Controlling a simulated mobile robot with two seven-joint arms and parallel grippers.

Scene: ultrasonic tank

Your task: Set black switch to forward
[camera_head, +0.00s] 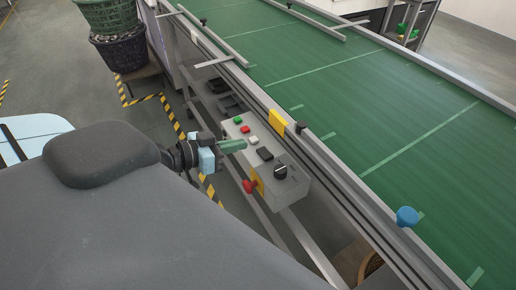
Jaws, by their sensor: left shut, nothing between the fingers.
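A grey control box (294,187) is fixed to the near side of the conveyor. A round black switch (281,171) sits on its top at the near end; its setting is too small to tell. Green, red and white buttons and a dark rectangular part (264,154) sit further along the box. My left gripper (238,146) is at the left edge of the box, close to the buttons, with its fingers shut and empty. It is up and to the left of the black switch, apart from it. My right gripper is not in view.
A red knob (249,186) sticks out from the box's near side. The green conveyor belt (350,110) with metal side rails fills the right. Stacked baskets (122,48) stand at the upper left.

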